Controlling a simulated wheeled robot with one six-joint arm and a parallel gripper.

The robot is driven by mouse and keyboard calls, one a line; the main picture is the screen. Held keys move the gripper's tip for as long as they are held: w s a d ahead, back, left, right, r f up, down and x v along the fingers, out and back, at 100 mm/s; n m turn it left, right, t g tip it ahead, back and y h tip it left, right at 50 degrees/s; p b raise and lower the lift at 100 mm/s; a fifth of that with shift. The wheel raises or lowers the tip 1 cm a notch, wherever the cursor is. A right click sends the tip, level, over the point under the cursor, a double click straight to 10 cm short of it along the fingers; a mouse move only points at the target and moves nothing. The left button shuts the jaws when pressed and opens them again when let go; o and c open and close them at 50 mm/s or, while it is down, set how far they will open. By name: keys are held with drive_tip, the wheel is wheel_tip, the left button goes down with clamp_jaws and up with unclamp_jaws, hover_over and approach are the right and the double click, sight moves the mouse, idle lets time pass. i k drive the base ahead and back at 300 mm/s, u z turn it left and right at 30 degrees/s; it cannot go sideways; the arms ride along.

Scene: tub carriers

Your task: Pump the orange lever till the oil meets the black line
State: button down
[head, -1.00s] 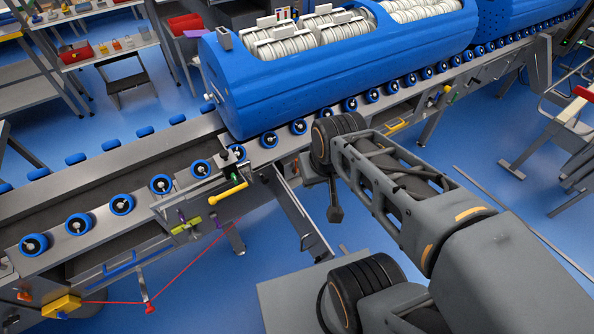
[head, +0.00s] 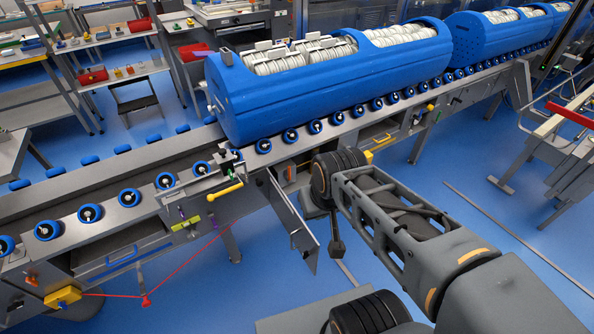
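I cannot make out for sure an orange lever, an oil level or a black line in the head view. A small orange part (head: 31,281) sits low on the conveyor's side at the far left. Another small reddish-orange part (head: 289,173) shows in the recess beside an open grey door panel (head: 296,220). My gripper (head: 336,249) hangs down from my wrist, dark and small, in front of the conveyor and just right of the door panel. It appears apart from everything. Its fingers are too small and dark to tell open from shut.
Blue tubs of white plates (head: 330,95) stand on the roller conveyor (head: 110,205). A yellow handle (head: 225,191) juts from its side. A red cord (head: 190,262) runs to a yellow box (head: 62,298) at lower left. Blue floor right of my arm is mostly free.

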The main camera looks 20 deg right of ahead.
sight(288, 179)
drive_tip(key=z, duration=1.6)
drive_tip(key=i, duration=1.2)
drive_tip(key=u, duration=2.45)
